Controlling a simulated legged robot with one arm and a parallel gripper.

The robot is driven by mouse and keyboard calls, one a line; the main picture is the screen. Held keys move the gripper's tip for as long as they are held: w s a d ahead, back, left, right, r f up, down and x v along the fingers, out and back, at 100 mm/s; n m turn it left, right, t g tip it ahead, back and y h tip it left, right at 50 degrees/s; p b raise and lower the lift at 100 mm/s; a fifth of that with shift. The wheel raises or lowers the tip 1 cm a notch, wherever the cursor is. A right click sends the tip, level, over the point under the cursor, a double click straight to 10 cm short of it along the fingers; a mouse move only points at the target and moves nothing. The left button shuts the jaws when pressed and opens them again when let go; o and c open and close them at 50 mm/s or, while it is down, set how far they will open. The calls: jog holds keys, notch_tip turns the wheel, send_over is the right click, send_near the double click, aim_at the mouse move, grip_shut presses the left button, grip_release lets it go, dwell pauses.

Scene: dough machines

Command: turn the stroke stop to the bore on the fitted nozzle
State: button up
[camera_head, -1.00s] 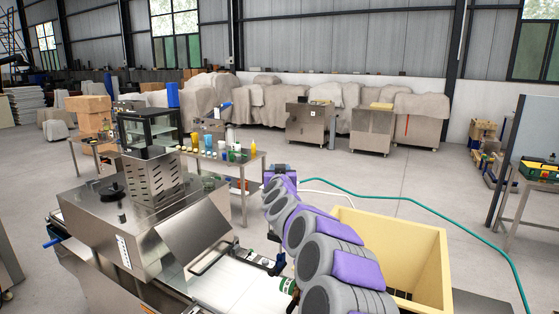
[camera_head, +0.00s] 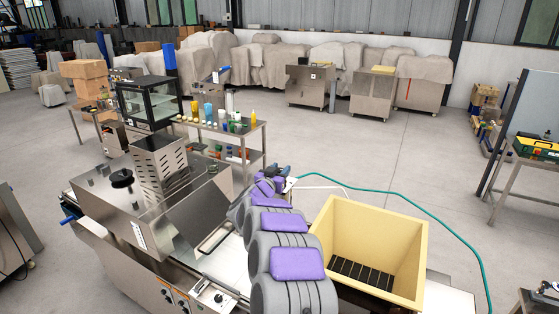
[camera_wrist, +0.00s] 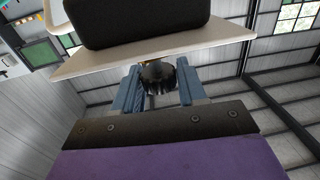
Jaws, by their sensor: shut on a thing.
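In the wrist view, the two blue-grey fingers of my gripper (camera_wrist: 157,88) are closed on a dark round part (camera_wrist: 158,76), seen from below. A pale flat plate with a black block (camera_wrist: 140,22) on it is close above the fingers. In the head view my gripper (camera_head: 281,170) is a small dark-blue shape at the far end of my arm, near the display table. The steel machine (camera_head: 130,205) stands at left, with a black knob (camera_head: 122,178) on its top. I cannot make out the stroke stop, nozzle or bore markings.
A yellow bin (camera_head: 370,235) with a dark grate inside stands right of my arm. A steel table (camera_head: 236,130) with bottles and cups stands behind. A small panel with a dial (camera_head: 217,298) is low in front.

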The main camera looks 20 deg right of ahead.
jog(key=shift+a+r+m+g+h+p, duration=0.1)
jog(key=shift+m+g+h+p, duration=0.2)
jog(key=shift+p, duration=0.6)
jog(key=o, duration=1)
jog(key=shift+w, duration=0.1)
jog(key=shift+c, duration=0.2)
jog(key=shift+a, duration=0.1)
jog(key=b+v, duration=0.2)
jog(key=v, duration=1.5)
jog(key=shift+b, duration=0.3)
jog(key=shift+a, duration=0.2)
